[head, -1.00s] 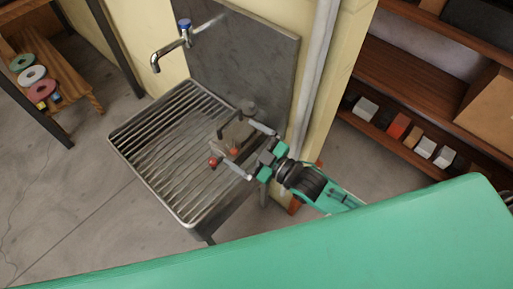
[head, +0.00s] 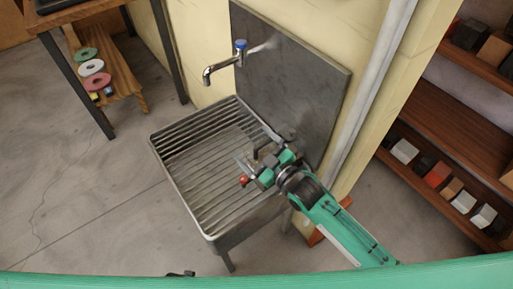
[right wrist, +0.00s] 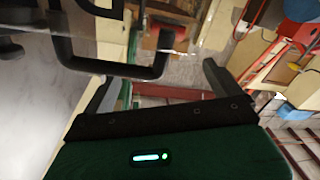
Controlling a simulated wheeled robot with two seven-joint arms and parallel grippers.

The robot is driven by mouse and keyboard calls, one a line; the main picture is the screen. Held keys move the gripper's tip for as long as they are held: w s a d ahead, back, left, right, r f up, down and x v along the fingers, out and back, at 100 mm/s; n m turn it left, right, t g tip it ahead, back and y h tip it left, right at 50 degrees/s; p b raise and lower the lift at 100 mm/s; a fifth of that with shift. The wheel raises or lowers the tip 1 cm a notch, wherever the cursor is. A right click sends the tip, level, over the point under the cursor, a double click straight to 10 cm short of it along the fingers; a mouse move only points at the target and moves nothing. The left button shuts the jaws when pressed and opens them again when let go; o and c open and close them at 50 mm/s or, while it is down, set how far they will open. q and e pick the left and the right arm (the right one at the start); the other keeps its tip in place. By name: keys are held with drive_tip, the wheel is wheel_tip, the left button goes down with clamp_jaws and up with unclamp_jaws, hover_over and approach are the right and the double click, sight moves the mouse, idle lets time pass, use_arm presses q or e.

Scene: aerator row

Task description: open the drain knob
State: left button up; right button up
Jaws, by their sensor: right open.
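A small red knob (head: 244,181) shows over the slatted metal sink (head: 195,207), just beside my right gripper. A dark bent handle or pipe stands at the sink's back right, close to my right fingers. My right gripper (head: 257,149) is open over the sink's right side, its fingers pointing left. In the right wrist view a dark bent bar (right wrist: 120,71) crosses in front of the open fingers, and a red piece (right wrist: 166,38) shows beyond it. I cannot tell whether the fingers touch the bar. The drain itself is hidden. My left gripper is not recognisable in view.
A chrome tap (head: 222,70) with a blue top reaches over the sink from the grey back panel (head: 290,85). A pale pipe (head: 372,80) runs down the wall at the right. Shelves with boxes (head: 437,174) stand at the far right.

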clamp_jaws()
drive_tip(key=shift+s+f, duration=0.15)
drive_tip(key=shift+f, duration=0.1)
idle(0.6)
drive_tip(key=shift+f, duration=0.1)
drive_tip(key=shift+c, duration=0.4)
unclamp_jaws()
drive_tip(key=shift+w+d, duration=0.2)
drive_tip(key=o, duration=0.3)
drive_tip(key=shift+a+r, duration=0.15)
drive_tip(key=shift+r, duration=0.15)
drive_tip(key=shift+s, duration=0.1)
